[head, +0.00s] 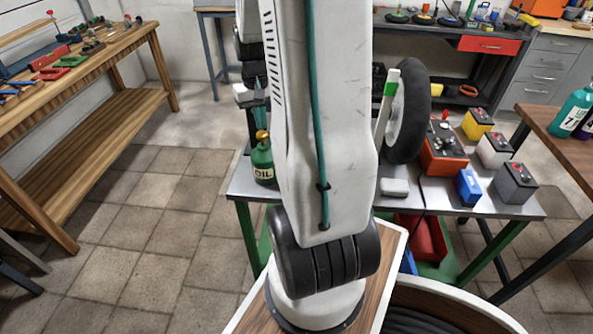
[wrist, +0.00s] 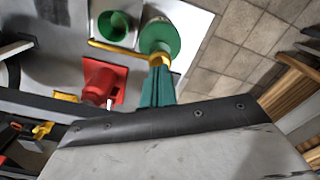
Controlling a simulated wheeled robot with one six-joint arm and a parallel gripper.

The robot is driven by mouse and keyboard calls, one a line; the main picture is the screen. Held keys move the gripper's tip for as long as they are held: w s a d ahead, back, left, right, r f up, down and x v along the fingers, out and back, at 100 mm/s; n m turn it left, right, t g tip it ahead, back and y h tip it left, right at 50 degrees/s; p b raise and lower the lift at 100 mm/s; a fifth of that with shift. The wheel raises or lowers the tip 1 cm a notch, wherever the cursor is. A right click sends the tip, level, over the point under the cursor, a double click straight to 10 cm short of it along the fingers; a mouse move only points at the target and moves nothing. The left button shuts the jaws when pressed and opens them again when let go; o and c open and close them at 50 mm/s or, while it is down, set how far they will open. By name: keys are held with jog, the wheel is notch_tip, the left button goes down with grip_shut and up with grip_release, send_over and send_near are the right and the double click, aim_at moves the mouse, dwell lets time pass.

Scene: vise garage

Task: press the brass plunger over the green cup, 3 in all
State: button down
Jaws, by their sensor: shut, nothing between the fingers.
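A green oil can (head: 263,165) with an OIL label stands upright at the left end of the grey bench. It also shows from above in the wrist view (wrist: 162,37). Its brass plunger (head: 262,135) is on top, and in the wrist view the brass part (wrist: 158,60) is right at my fingertips. My gripper (head: 262,120) is shut and empty, its teal fingers above the plunger; I cannot tell whether they touch it. A green cup (wrist: 114,25) sits beside the can on a pale square; I cannot make it out in the head view.
A red cone-like piece (wrist: 100,78) on a red square base stands close to my fingers. On the bench (head: 398,207) are a wheel (head: 410,112), a red box (head: 443,150) and several small batteries. A wooden workbench (head: 70,85) is at left; the tiled floor between is clear.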

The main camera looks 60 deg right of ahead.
aim_at(262, 133)
dwell(0.4)
jog(key=shift+f, duration=1.5)
jog(key=shift+r, duration=1.5)
jog(key=shift+f, duration=0.1)
jog(key=shift+f, duration=1.4)
jog(key=shift+r, duration=1.5)
